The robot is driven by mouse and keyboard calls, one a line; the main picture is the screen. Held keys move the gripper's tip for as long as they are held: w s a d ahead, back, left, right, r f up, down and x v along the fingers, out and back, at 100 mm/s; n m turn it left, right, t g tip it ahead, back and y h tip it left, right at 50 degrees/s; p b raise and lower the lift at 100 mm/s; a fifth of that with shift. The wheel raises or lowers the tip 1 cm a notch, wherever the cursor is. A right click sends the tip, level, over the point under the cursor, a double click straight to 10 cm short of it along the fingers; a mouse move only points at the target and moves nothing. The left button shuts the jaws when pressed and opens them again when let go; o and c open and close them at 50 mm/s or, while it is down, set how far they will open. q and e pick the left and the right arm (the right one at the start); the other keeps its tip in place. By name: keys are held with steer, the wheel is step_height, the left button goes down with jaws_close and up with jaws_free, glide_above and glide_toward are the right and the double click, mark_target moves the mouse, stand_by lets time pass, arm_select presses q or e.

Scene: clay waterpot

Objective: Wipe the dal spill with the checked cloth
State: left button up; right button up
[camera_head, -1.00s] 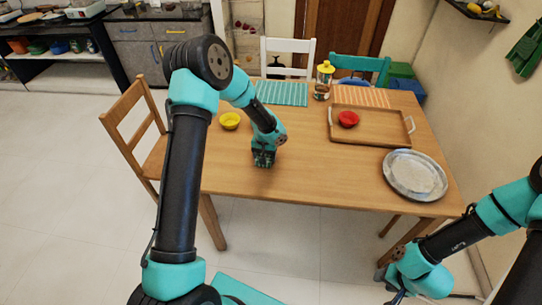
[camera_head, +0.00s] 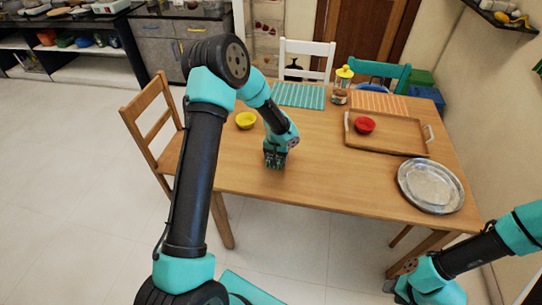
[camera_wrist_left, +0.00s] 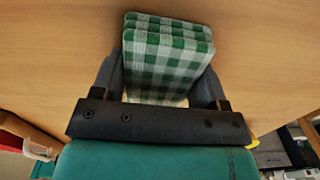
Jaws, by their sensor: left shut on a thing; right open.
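A folded green-and-white checked cloth (camera_wrist_left: 165,60) sits between the fingers of my left gripper (camera_wrist_left: 165,85) in the left wrist view. The gripper is shut on it, close over the bare wooden table. In the head view my left gripper (camera_head: 275,163) points down near the table's front left part, and the cloth is hidden there. My right gripper (camera_head: 398,288) is open and empty, low at the lower right, in front of the table. I cannot make out a dal spill in either view; my left arm covers part of the table.
The wooden table (camera_head: 330,180) holds a yellow bowl (camera_head: 246,120), a tray (camera_head: 395,145) with a red bowl (camera_head: 365,125), a steel plate (camera_head: 431,186), a jar (camera_head: 341,88) and placemats (camera_head: 299,95). A wooden chair (camera_head: 150,110) stands at left. The front middle of the table looks clear.

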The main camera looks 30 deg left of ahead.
mark_target(293, 163)
arm_select(q)
steer(key=shift+w+d, duration=0.35)
steer(key=shift+d, duration=0.75)
steer(key=shift+w+d, duration=0.3)
steer(key=shift+d, duration=0.85)
steer(key=shift+w+d, duration=0.35)
steer(key=shift+d, duration=0.75)
step_height(293, 163, up, 8)
steer(key=n, duration=0.3)
steer(key=w+n, duration=0.1)
steer(key=n, duration=0.5)
steer(key=shift+w+a, duration=0.3)
